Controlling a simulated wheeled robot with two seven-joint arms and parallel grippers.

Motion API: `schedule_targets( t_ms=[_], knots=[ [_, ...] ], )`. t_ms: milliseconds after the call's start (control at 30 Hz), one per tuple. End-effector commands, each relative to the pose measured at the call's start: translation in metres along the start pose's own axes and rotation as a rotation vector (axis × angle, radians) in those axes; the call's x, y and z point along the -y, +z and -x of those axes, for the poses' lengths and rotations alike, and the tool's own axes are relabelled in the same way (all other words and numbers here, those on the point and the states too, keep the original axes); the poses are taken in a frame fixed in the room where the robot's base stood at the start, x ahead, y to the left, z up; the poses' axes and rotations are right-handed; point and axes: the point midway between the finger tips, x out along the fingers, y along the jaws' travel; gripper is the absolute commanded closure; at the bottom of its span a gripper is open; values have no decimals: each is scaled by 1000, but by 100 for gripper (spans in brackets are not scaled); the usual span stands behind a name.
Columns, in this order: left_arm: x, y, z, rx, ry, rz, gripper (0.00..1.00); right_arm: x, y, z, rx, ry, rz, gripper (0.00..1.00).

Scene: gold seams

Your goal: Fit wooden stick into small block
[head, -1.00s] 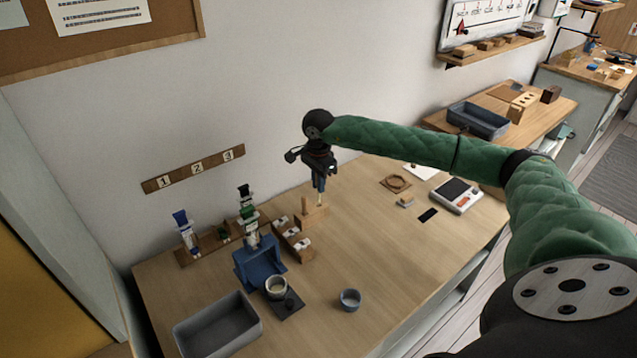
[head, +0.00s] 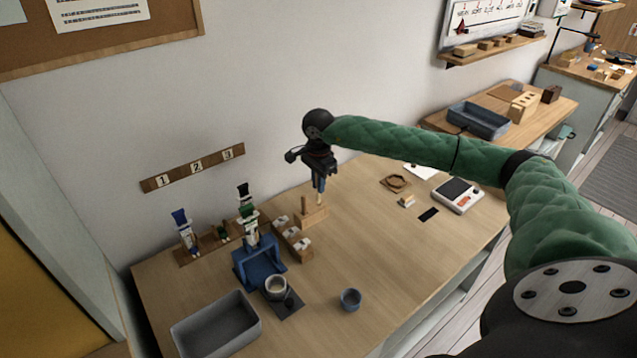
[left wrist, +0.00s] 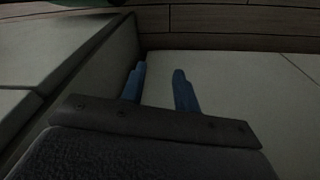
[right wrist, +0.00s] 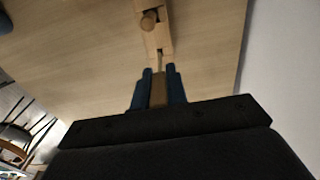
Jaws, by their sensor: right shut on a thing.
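The small wooden block (head: 313,217) stands on the table near the wall. An upright wooden peg (head: 304,205) rises from its left part. The block (right wrist: 155,36) and the peg's round end (right wrist: 149,20) also show in the right wrist view. My right gripper (head: 320,184) is above the block's right part, pointing down, shut on a thin wooden stick (head: 319,199). In the right wrist view the stick (right wrist: 159,62) runs from the blue fingers to the block; I cannot tell whether its tip is inside a hole. My left gripper (left wrist: 158,88) is open and empty, away from the table.
Next to the block is a wooden rack (head: 294,240) with white pieces. Figurines, a blue stand (head: 257,272) and a grey bin (head: 215,328) are to the left. A blue cup (head: 350,299) stands in front. A scale (head: 459,194) is to the right. The middle table is clear.

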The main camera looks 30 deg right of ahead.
Motion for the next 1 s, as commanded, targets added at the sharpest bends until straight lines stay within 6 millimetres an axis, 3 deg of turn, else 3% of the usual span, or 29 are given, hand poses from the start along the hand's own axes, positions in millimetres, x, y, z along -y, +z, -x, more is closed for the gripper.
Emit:
schedule_targets(
  t_ms=[1000],
  knots=[
    [0,2,-11,0,0,0,69,0,0,-9,0,0,0,100]
  ],
)
